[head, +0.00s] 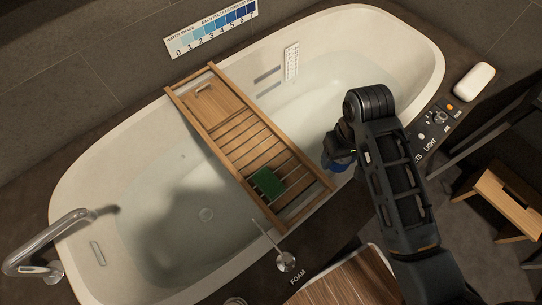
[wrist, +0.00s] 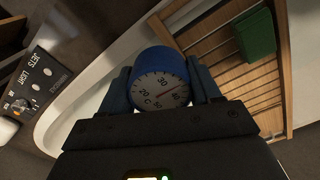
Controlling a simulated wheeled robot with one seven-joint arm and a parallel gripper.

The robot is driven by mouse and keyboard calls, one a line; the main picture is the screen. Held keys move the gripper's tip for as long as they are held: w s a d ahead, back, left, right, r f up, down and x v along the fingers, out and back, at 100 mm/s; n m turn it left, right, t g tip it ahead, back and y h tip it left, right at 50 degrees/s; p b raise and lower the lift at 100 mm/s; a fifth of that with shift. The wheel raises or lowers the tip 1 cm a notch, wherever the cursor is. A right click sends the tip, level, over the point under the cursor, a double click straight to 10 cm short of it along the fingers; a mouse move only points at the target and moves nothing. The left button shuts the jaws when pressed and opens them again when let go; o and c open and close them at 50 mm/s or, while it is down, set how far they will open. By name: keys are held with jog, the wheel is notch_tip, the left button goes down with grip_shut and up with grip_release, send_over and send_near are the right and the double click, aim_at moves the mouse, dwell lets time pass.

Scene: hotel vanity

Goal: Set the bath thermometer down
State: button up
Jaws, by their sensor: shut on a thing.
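My arm hides most of the gripper there. I cannot tell the exact height of the thermometer above the rim.
The tray spans the water-filled tub (head: 420,40) and bears a green block (head: 267,182). A metal lever (head: 286,261), a control panel (head: 436,122) and a white soap-like block (head: 474,82) are on the dark surround. A wooden stool (head: 510,205) stands at right.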

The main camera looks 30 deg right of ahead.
send_over(289, 171)
notch_tip(289, 171, down, 7)
jog(key=shift+s, duration=0.1)
jog(key=shift+f, duration=1.95)
jog(key=o, duration=0.9)
jog(key=shift+f, duration=0.15)
notch_tip(289, 171, up, 12)
jog(key=shift+p, duration=0.3)
